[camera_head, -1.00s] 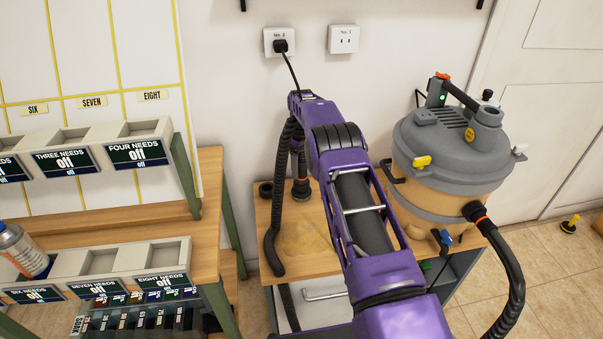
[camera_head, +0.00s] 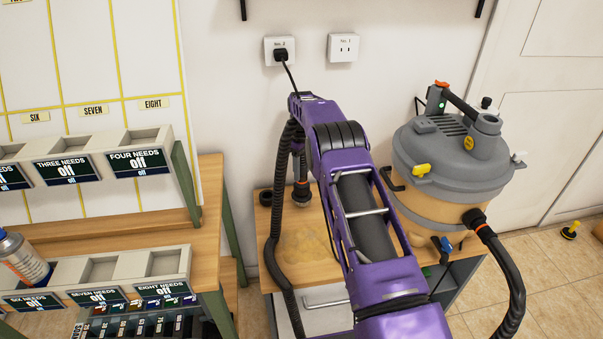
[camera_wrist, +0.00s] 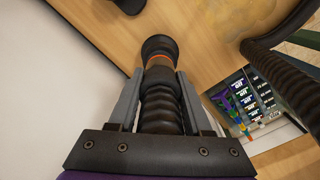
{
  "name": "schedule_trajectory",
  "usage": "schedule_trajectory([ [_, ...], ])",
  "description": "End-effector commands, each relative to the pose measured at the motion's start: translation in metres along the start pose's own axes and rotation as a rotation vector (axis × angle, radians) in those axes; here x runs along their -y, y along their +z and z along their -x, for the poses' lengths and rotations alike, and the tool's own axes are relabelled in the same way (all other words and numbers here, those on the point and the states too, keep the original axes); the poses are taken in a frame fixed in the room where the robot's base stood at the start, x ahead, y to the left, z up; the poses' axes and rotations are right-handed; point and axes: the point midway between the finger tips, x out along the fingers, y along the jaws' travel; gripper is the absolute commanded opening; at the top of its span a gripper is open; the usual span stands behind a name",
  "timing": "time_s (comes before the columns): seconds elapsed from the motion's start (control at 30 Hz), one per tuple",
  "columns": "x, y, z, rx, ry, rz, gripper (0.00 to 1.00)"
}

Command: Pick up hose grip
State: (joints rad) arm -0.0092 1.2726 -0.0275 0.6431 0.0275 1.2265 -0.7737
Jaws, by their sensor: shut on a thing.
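The hose grip (camera_wrist: 162,95) is a black ribbed handle with an orange ring and a flared dark end. In the wrist view it lies between the two grey fingers of my gripper (camera_wrist: 160,88), which are shut on it. In the head view, the grip's lower end with its orange ring (camera_head: 301,188) points down over the back of the wooden cart top. My purple arm hides part of my gripper there. A black ribbed hose (camera_head: 274,235) hangs beside the grip and runs down past the cart's front edge.
A grey-lidded tan canister (camera_head: 450,165) stands on the cart's right, with a hose at its side. A black ring-shaped piece (camera_head: 265,197) lies at the back left of the cart top (camera_head: 268,222). A wooden shelf with labelled bins (camera_head: 140,160) stands left. A cord runs from the wall outlet (camera_head: 280,52).

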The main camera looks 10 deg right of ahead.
Motion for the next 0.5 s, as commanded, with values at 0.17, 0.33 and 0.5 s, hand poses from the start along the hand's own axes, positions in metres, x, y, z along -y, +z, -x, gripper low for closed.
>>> schedule_trajectory([
  [0.17, -0.001, -0.001, 0.039, -0.004, 0.003, 0.0, 0.0],
  [0.33, 0.003, 0.004, 0.051, 0.0, -0.001, -0.001, 0.0],
  [0.5, 0.011, 0.011, 0.051, -0.001, 0.0, -0.001, 0.0],
])
